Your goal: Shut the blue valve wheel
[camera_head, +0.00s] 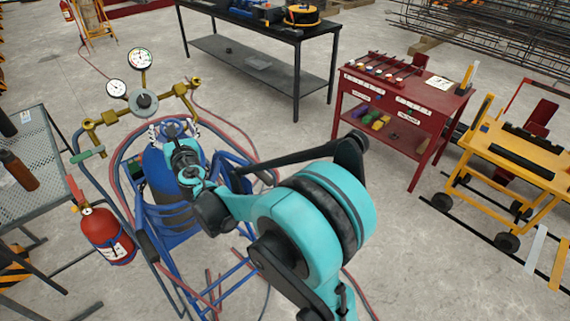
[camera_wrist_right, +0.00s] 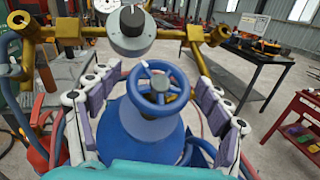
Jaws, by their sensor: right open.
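The blue valve wheel (camera_wrist_right: 158,88) sits on top of a blue gas cylinder (camera_wrist_right: 145,128) in the right wrist view. In the head view, the cylinder (camera_head: 155,168) stands in a blue frame, and my right arm partly covers its top. My right gripper (camera_wrist_right: 157,80) is open, with one padded finger on each side of the wheel. Gaps show between the fingers and the wheel. In the head view, the right gripper (camera_head: 177,142) is over the cylinder top. My left gripper is not in view.
A brass manifold (camera_head: 105,117) with two gauges (camera_head: 140,58) is close behind the cylinder. A red fire extinguisher (camera_head: 105,232) stands at the left. Hoses (camera_head: 237,128) loop around the frame. A red cart (camera_head: 407,105) and black table (camera_head: 262,40) are farther off.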

